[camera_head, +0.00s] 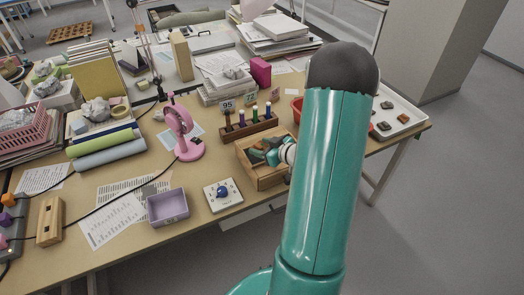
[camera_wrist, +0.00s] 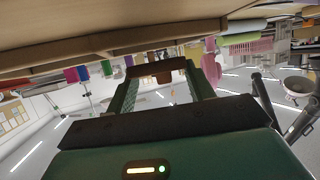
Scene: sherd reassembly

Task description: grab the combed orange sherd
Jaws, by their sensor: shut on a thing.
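My gripper (camera_head: 268,154) is low inside a wooden box (camera_head: 246,168) on the desk in the head view, with my arm covering the box's right side. In the wrist view my gripper (camera_wrist: 157,75) has its two green fingers shut on a brown-orange piece (camera_wrist: 163,78) held across the fingertips. It looks like the combed orange sherd, but its combing cannot be made out. In the head view the piece is hidden by my gripper and the box. The wrist view is tilted, with a wooden surface (camera_wrist: 100,42) close along its top.
A rack of coloured tubes (camera_head: 248,130) stands just behind the box. A red container (camera_head: 296,106) is partly behind my arm. A white tray (camera_head: 412,113) with several dark pieces lies at right.

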